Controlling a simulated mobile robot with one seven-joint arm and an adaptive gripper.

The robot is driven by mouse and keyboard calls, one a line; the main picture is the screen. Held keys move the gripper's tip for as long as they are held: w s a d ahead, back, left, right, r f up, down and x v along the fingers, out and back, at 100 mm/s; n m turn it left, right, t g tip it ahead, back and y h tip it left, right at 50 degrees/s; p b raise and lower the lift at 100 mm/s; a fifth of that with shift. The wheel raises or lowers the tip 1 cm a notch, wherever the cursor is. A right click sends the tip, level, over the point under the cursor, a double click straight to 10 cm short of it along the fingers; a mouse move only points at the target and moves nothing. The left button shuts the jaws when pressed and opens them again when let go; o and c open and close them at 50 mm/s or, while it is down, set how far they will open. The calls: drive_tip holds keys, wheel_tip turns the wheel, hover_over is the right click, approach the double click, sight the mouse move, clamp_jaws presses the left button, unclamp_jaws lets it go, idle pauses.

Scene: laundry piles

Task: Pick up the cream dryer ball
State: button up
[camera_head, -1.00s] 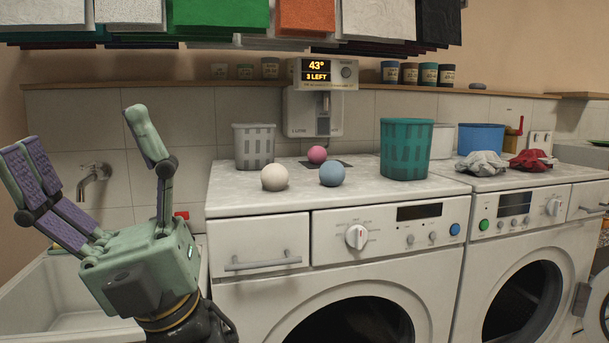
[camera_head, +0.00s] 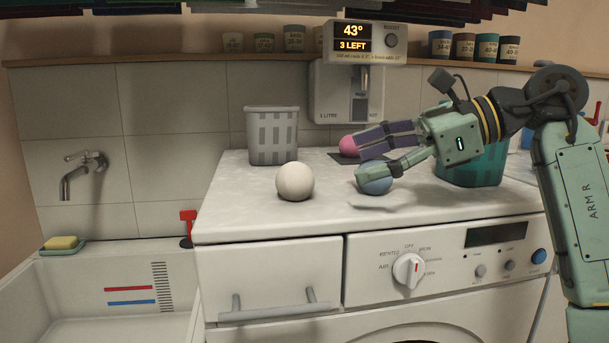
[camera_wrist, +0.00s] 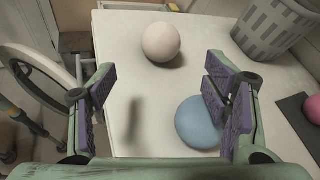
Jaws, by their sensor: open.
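The cream dryer ball (camera_head: 295,181) sits on the white worktop above the washer, left of the blue ball (camera_head: 374,178). My gripper (camera_head: 366,155) is open and empty to the right of the cream ball, with its fingers pointing left toward it. In the wrist view the cream ball (camera_wrist: 161,42) lies ahead, beyond and between the fingertips (camera_wrist: 158,85), apart from both. The blue ball also shows in the wrist view (camera_wrist: 201,122), close to the right finger; I cannot tell whether they touch. A pink ball (camera_head: 348,146) is partly hidden behind a finger.
A grey slotted basket (camera_head: 272,137) stands behind the cream ball. A teal basket (camera_head: 478,172) is behind my arm. A dispenser (camera_head: 346,92) hangs on the wall. The sink (camera_head: 100,295) lies left, past the worktop (camera_head: 240,215) edge. The worktop left of the cream ball is clear.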

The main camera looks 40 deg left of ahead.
sight(311, 173)
drive_tip(key=x, duration=0.5)
drive_tip(key=shift+s+a+p, duration=0.1)
drive_tip(key=shift+s+p, duration=0.05)
drive_tip(key=shift+p, duration=0.15)
drive_tip(key=p+x, duration=0.1)
drive_tip(key=x, duration=0.3)
drive_tip(key=shift+a+r+p, duration=0.15)
drive_tip(key=shift+a+p, duration=0.05)
drive_tip(key=shift+p, duration=0.15)
drive_tip(key=shift+s+a+f, duration=0.15)
drive_tip(key=shift+a+f, duration=0.2)
drive_tip(key=shift+a, duration=0.15)
drive_tip(key=shift+c, duration=0.4)
drive_tip(key=c, duration=1.1)
drive_tip(key=shift+r, duration=0.1)
